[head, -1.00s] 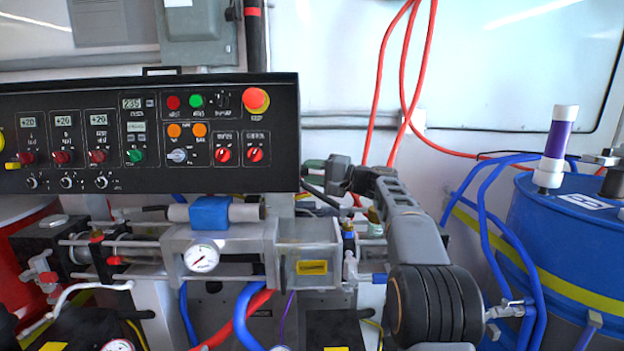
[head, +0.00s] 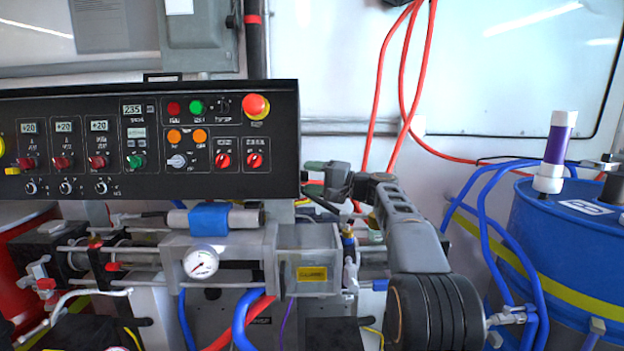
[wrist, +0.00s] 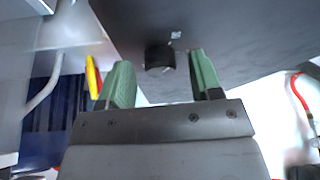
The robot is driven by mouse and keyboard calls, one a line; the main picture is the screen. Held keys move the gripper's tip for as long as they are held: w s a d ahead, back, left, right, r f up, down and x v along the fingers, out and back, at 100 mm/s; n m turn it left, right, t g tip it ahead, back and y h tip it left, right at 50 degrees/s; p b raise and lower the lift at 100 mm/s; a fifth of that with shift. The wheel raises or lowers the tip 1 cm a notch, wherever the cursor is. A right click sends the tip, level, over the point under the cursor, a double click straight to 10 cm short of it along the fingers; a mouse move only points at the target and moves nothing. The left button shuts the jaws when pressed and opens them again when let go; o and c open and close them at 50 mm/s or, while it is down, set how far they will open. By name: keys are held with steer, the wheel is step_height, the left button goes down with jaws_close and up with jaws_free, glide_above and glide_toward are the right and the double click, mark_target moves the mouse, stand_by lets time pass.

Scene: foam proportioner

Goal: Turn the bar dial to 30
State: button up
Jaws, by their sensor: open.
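The black control panel (head: 90,185) fills the left of the head view. A grey bar-shaped knob (head: 177,161) sits on its face below two orange buttons; its markings are too small to read, and I cannot tell for sure that it is the bar dial. My gripper (head: 312,178) is at the panel's right edge, apart from that knob. In the wrist view my gripper's two green fingers (wrist: 158,82) are open and empty. A short black knob (wrist: 160,57) stands out from a dark surface beyond them, roughly between the fingertips. I cannot tell which control it is.
Below the panel are metal rods, a pressure gauge (head: 201,262) and a clear box (head: 308,250). A blue drum (head: 570,240) with hoses stands at the right. Red cables (head: 378,90) hang behind my arm. A red mushroom button (head: 256,106) protrudes near the panel's upper right.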

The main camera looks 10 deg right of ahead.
steer(key=r+v, duration=0.1)
steer(key=v, duration=1.2)
steer(key=shift+s+d+f+p, duration=0.15)
steer(key=shift+d+f+p, duration=0.15)
steer(key=shift+d+f, duration=0.1)
